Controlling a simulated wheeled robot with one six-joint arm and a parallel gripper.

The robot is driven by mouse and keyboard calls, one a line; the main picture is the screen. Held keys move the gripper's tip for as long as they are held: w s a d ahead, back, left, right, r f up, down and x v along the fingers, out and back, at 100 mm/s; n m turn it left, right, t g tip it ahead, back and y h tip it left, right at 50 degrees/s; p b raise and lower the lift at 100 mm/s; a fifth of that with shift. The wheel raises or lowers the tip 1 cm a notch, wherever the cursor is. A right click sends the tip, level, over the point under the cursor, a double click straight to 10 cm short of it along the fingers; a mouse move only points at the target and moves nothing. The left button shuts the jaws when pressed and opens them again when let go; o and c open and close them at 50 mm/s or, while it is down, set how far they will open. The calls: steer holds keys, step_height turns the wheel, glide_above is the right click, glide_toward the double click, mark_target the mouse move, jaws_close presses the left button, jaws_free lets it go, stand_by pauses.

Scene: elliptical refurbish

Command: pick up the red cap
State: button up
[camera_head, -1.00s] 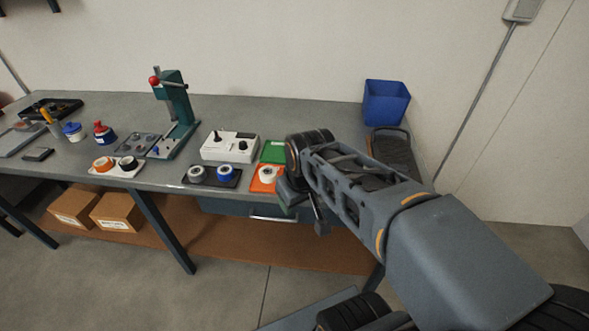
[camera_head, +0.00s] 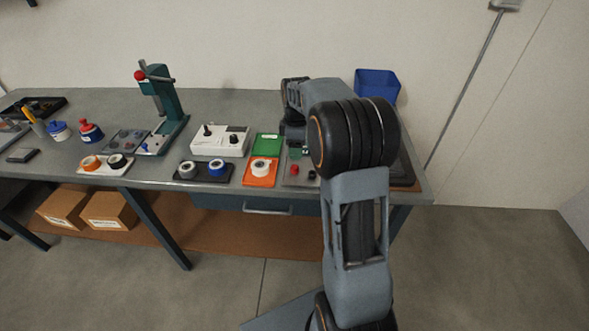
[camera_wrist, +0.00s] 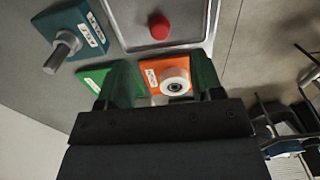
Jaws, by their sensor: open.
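A small round red cap (camera_head: 294,170) sits in a grey tray at the right part of the bench, near its front edge, in the head view. In the wrist view the red cap (camera_wrist: 159,27) shows near the top, inside the light-rimmed tray (camera_wrist: 122,40). My gripper (camera_wrist: 160,72) is open, with two green fingers, and the cap lies beyond the fingertips, not between them. In the head view my gripper (camera_head: 294,140) is above the bench near the tray, partly hidden by my arm.
A green pad (camera_head: 267,145) and an orange pad (camera_head: 260,178) with a white ring lie left of the tray. A dark piece (camera_head: 311,175) sits beside the cap. A white box (camera_head: 220,141), teal press (camera_head: 168,98) and blue bin (camera_head: 377,85) stand on the bench.

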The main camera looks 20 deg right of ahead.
mark_target(296, 167)
steer(key=shift+f+p, duration=0.35)
steer(key=shift+f, duration=3.85)
steer(key=c, duration=1)
steer(key=shift+o, duration=0.2)
steer(key=shift+r, duration=0.1)
